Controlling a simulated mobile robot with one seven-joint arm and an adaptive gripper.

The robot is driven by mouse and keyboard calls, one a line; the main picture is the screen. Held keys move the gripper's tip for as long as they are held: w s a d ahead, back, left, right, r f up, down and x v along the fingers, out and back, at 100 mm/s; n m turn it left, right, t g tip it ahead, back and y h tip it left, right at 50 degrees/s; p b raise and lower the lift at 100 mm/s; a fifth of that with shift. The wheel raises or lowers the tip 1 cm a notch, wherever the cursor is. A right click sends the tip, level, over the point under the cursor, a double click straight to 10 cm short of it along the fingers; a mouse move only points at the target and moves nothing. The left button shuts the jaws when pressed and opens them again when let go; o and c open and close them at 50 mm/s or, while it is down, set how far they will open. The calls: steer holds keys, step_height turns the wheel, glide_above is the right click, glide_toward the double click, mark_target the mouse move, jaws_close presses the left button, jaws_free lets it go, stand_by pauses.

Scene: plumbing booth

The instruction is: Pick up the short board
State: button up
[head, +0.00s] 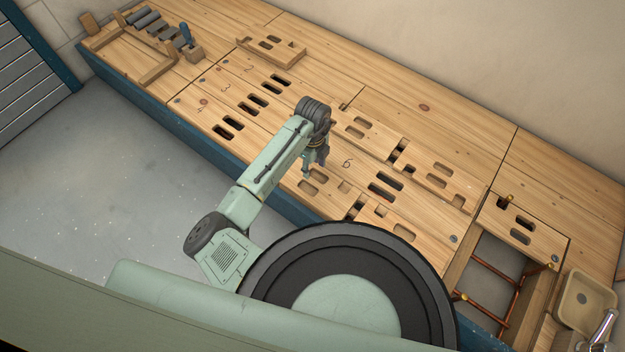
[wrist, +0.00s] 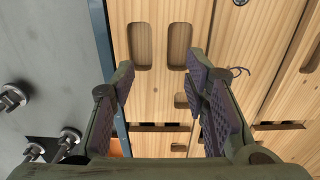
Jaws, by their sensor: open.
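My gripper (head: 313,172) hangs over the front part of the workbench, left of the painted 6. In the wrist view its two fingers (wrist: 162,72) are spread apart with nothing held between them. Below them lies a pale wooden board (wrist: 160,70) with two rounded slots, near the bench's front edge. In the head view part of this slotted board (head: 311,187) shows beside the gripper; my arm hides some of it. A shorter notched board (head: 271,47) lies at the back left. I cannot tell for certain which one is the short board.
Other slotted boards (head: 440,168) lie along the bench (head: 460,110). At right is an opening with copper pipes (head: 497,272) and a sink (head: 586,302). At far left are a wooden frame, grey cylinders (head: 150,22) and a blue-handled tool (head: 187,35). The back strip is clear.

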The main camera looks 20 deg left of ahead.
mark_target(312, 181)
step_height(312, 181, down, 9)
steer(key=shift+f+b, duration=0.1)
steer(key=shift+b, duration=0.2)
steer(key=shift+c, duration=0.2)
jaws_close()
stand_by(0.4)
